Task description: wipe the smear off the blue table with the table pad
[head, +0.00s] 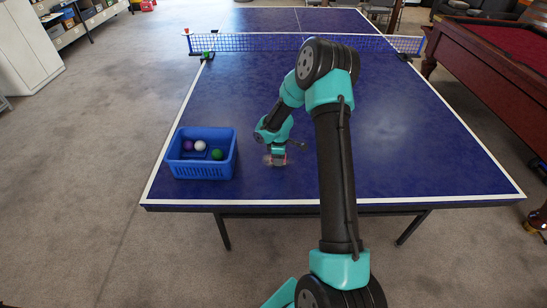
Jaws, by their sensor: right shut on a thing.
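The blue table (400,160) is a table-tennis table with white edge lines, and its near half fills the middle of the head view. My right gripper (276,160) points down over the near part of the table, right of the blue basket. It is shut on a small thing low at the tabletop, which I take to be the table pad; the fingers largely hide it. I cannot tell whether it touches the surface. I make out no smear; my arm covers part of the table. My left gripper is not in view.
A blue basket (203,171) with a few balls stands on the table's near left corner. A net (260,43) crosses the table farther back. A pool table (493,45) stands at the right. The tabletop between net and gripper is clear.

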